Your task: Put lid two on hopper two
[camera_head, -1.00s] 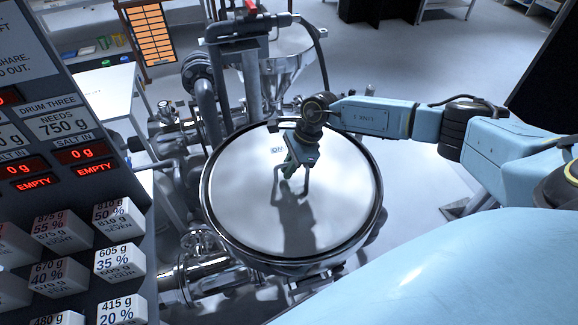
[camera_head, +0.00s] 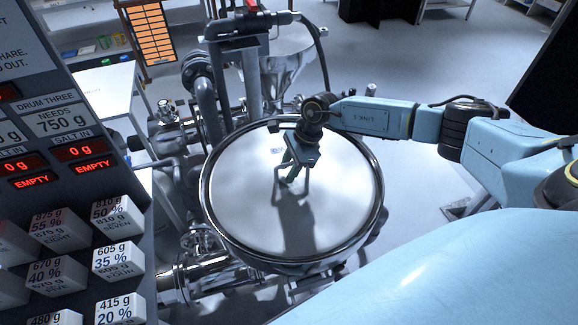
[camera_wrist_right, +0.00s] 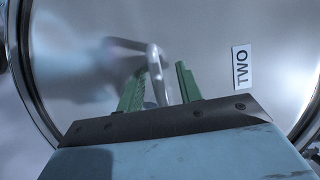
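Lid two (camera_head: 250,205) is a broad round metal disc lying over the mouth of hopper two (camera_head: 205,220), inside its shiny rim, and looks level. Its label "TWO" shows in the right wrist view (camera_wrist_right: 241,68). My right gripper (camera_head: 288,176) points down at the lid near its middle. In the right wrist view its green fingers (camera_wrist_right: 158,88) stand apart on either side of the lid's bent metal handle (camera_wrist_right: 154,62), with a gap visible. The handle's lower part is hidden by the gripper body. My left gripper is not in view.
A panel with red displays (camera_head: 91,166) and several white weight blocks (camera_head: 118,260) stands at the left. Pipes (camera_head: 207,100) and a steel funnel (camera_head: 285,60) are behind the hopper. Open floor (camera_head: 440,60) lies behind and to the right.

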